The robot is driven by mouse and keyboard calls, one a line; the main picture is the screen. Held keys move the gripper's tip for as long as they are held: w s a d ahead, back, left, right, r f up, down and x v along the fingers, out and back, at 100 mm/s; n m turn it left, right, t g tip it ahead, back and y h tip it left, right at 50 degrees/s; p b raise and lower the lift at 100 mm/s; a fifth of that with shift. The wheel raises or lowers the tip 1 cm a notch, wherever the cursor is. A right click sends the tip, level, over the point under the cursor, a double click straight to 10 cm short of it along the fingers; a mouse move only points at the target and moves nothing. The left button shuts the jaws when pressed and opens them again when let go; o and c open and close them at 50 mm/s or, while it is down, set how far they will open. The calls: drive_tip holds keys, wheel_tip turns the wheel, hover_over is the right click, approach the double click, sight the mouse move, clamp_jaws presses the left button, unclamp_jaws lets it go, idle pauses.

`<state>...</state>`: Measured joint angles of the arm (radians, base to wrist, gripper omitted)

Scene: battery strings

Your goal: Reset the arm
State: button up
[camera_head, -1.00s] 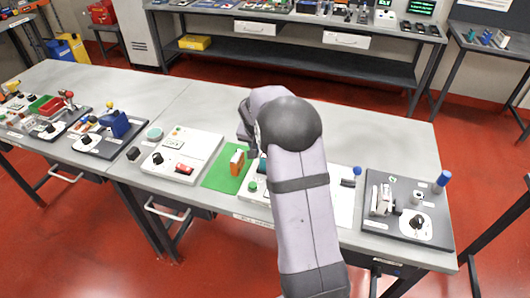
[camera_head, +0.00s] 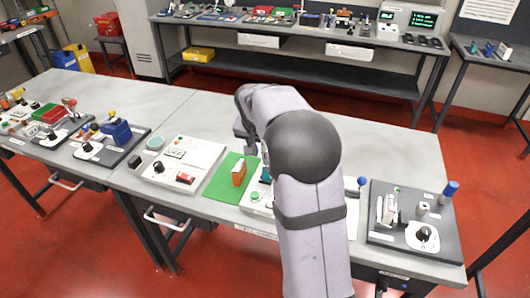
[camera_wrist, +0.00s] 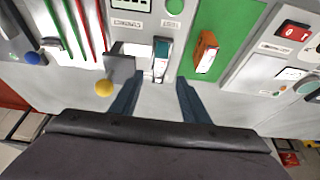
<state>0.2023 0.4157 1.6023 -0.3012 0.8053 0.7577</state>
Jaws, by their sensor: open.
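My arm reaches over the workbench (camera_head: 378,140) in the head view and hides part of the middle panel. My gripper (camera_wrist: 158,85) shows in the wrist view with its two dark blue fingers apart. It is open, with nothing seen between the fingers. Ahead of the fingertips is a panel with a teal-and-white switch (camera_wrist: 161,58). The fingertips look apart from it, but the gap is hard to judge. In the head view the fingers are hidden behind my own arm.
An orange block (camera_head: 239,172) stands on a green mat (camera_head: 222,188). A white panel with a red switch (camera_head: 185,178) is left of it. A yellow knob (camera_wrist: 104,88) is close to my left finger. The bench's rear is clear.

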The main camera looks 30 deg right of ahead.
drive_tip(key=s+a+f+n, duration=0.1)
drive_tip(key=s+f+n, duration=0.1)
drive_tip(key=s+a+f+n+g+y, duration=0.1)
drive_tip(key=s+f+n, duration=0.1)
drive_tip(key=f, duration=0.1)
drive_tip(key=s+a+f+n, duration=0.1)
drive_tip(key=s+f, duration=0.1)
drive_tip(key=shift+s+a+f+n+g, duration=0.15)
drive_tip(key=shift+s+a+n+g, duration=0.15)
drive_tip(key=shift+s+n, duration=0.1)
drive_tip(key=shift+n+g+y, duration=0.6)
drive_tip(key=shift+g, duration=0.1)
drive_tip(key=s+a+f, duration=0.1)
drive_tip(key=s, duration=0.1)
drive_tip(key=s+a+f, duration=0.1)
drive_tip(key=s, duration=0.1)
drive_tip(key=s+a+f, duration=0.1)
drive_tip(key=s, duration=0.2)
drive_tip(key=s+a+r+n, duration=0.1)
drive_tip(key=s+a, duration=0.3)
drive_tip(key=s, duration=0.3)
drive_tip(key=s+a+r+n+y, duration=0.1)
drive_tip(key=s+a, duration=0.4)
drive_tip(key=s, duration=0.2)
drive_tip(key=shift+s, duration=0.2)
